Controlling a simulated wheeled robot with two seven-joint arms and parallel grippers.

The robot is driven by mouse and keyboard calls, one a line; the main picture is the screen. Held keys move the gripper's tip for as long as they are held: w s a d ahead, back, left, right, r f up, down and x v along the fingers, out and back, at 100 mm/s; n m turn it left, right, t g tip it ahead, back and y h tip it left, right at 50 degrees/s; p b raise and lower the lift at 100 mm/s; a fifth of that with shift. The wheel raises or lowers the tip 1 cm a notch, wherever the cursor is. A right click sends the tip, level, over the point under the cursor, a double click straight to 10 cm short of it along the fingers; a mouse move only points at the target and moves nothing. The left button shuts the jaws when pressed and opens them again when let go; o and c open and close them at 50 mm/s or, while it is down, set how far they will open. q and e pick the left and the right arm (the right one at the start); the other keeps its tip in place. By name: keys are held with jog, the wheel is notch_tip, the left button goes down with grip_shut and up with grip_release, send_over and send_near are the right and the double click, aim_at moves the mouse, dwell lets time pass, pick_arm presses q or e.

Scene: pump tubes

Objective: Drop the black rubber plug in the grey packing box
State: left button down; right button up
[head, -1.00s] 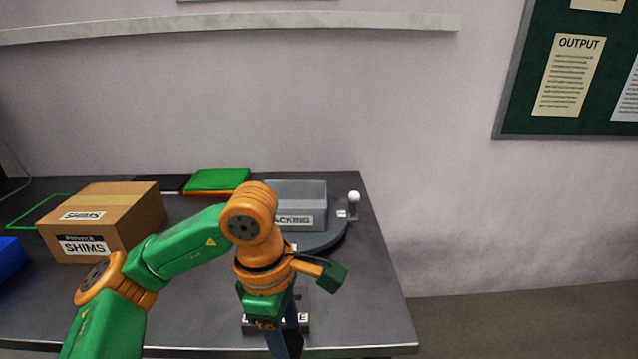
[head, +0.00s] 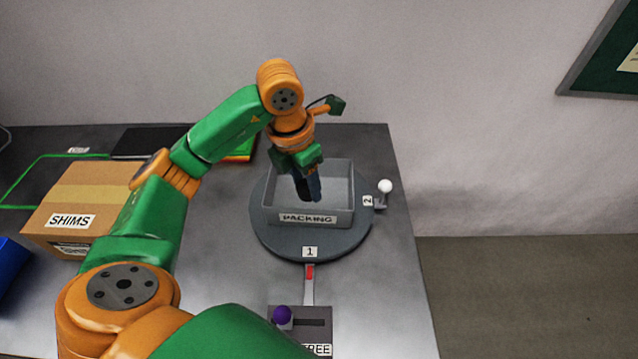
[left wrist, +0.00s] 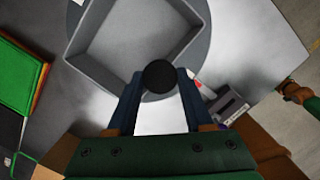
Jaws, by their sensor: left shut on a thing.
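The grey packing box (head: 342,219), labelled PACKING, stands open on a round dark turntable (head: 272,237). In the left wrist view the box (left wrist: 138,38) fills the upper middle. My left gripper (head: 310,197) points down over the box in the head view. Its blue fingers are shut on the black rubber plug (left wrist: 160,76), which shows as a dark disc between the fingertips in the left wrist view. In the head view I cannot make out the plug against the dark fingers. My right gripper is not in view.
A cardboard SHIMS box (head: 62,205) and a blue thing (head: 10,268) are at left. A white-knobbed post (head: 385,187) stands right of the turntable. A purple-knobbed unit (head: 282,315) sits in front. The table's right edge (head: 412,230) is near.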

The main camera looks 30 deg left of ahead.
pick_arm(q)
send_over(324, 199)
jog(key=f, duration=0.4)
jog(key=f+p, duration=0.1)
jog(key=f, duration=0.1)
jog(key=shift+s+a+f, duration=0.1)
jog(key=shift+s+f, duration=0.15)
jog(key=shift+f, duration=0.05)
notch_tip(324, 199, down, 3)
jog(key=shift+r+p, duration=0.2)
jog(key=shift+p, duration=0.45)
jog(key=shift+f, duration=0.45)
jog(key=shift+c, duration=1.5)
grip_release()
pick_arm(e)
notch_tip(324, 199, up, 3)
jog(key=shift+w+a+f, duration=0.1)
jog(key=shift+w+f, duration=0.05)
